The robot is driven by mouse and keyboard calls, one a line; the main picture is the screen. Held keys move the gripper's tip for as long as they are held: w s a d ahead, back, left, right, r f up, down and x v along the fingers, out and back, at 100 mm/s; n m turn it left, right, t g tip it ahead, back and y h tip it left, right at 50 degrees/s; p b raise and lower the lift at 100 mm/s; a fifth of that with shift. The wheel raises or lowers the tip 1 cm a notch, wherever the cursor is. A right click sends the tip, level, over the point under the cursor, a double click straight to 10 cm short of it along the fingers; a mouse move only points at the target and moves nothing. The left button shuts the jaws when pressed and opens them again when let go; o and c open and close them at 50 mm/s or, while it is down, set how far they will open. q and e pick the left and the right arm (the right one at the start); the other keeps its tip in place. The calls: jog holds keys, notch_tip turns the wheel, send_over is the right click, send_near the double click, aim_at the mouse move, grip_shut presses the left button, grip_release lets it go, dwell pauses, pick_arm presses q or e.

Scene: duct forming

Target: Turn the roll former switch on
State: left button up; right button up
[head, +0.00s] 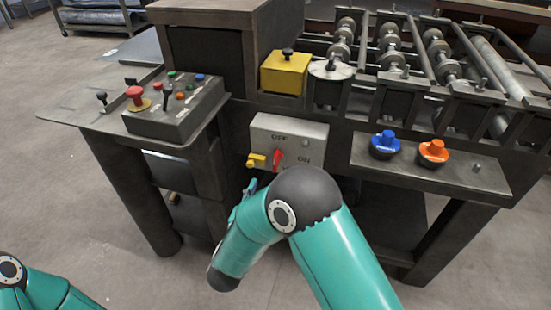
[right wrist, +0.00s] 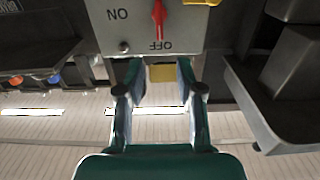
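The roll former switch is a grey box (head: 300,133) on the machine's front, marked OFF at the top and ON at the right. Its red pointer (head: 277,159) points up toward OFF. In the right wrist view the box (right wrist: 186,35) is upside down, and the red pointer (right wrist: 158,18) aims at the OFF label. My right gripper (right wrist: 158,72) is open and empty, its fingers short of the box on the OFF side. In the head view this gripper (head: 249,190) is mostly hidden behind my right arm, just below and left of the box. My left gripper is out of view.
A yellow fitting (head: 257,160) sticks out left of the pointer. A control panel (head: 180,122) with a red mushroom button (head: 136,94) stands left. A ledge (head: 455,172) at right bears a blue knob (head: 385,141) and an orange knob (head: 434,150). A yellow block (head: 284,76) sits above.

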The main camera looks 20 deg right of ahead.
aim_at(274, 160)
jog(key=x, duration=1.2)
jog(key=shift+p, duration=0.3)
grip_shut()
